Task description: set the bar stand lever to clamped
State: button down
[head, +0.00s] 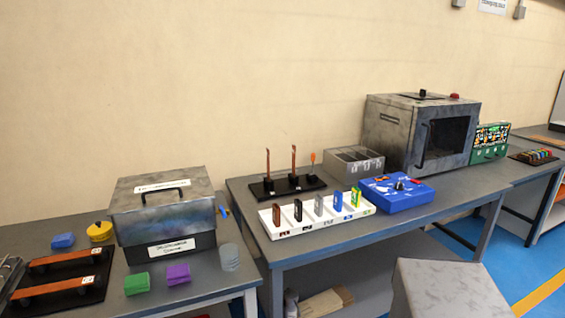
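A black stand (268,191) sits at the back left of the middle table. Two thin copper-coloured bars (294,165) stand upright on it. At its right end is a short upright piece with an orange top (313,158), which looks like the lever. It appears about vertical; I cannot read any clamped or open marking at this size. My gripper is not in view.
In front of the stand is a white tray (280,233) with several upright coloured pieces. A grey divided bin (372,165) and a blue control box (398,197) stand to the right. A metal lidded box (165,205) is on the left table. A grey block (447,290) is in front.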

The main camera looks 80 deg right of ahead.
aim_at(313, 157)
jog(key=z, duration=0.7)
jog(key=k, duration=0.1)
jog(key=u, duration=1.75)
jog(key=k, duration=1.75)
jog(key=z, duration=1.15)
